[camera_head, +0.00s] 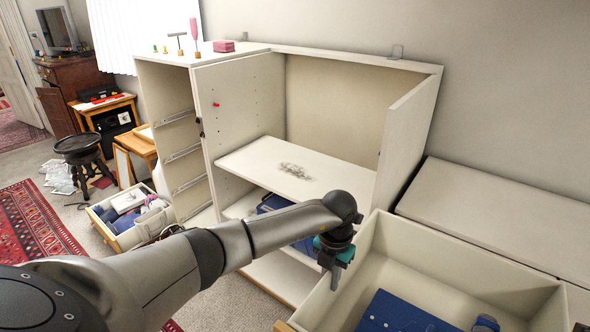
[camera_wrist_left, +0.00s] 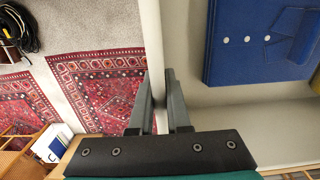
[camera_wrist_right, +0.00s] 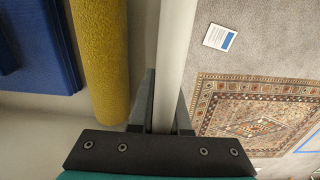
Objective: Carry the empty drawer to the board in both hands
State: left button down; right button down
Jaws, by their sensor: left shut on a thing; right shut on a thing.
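The drawer (camera_head: 460,262) is a pale open box at the lower right of the head view. It is not empty: a blue folded item (camera_head: 395,312) lies in it, and the right wrist view shows a yellow roll (camera_wrist_right: 101,60) inside. My left gripper (camera_head: 335,272) is shut on the drawer's left wall, seen edge-on in the left wrist view (camera_wrist_left: 153,40). My right gripper (camera_wrist_right: 163,105) is shut on another wall (camera_wrist_right: 178,45) of the drawer; it is outside the head view. I cannot pick out the board with certainty.
An open white cabinet (camera_head: 330,120) stands ahead, with grey debris (camera_head: 295,171) on its shelf. Another filled drawer (camera_head: 130,215) lies on the floor at left, near a black stool (camera_head: 80,148). Low white flat-topped furniture (camera_head: 490,205) lines the wall at right. A red rug (camera_head: 35,225) lies left.

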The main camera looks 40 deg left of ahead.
aim_at(304, 171)
jog(key=j, duration=3.15)
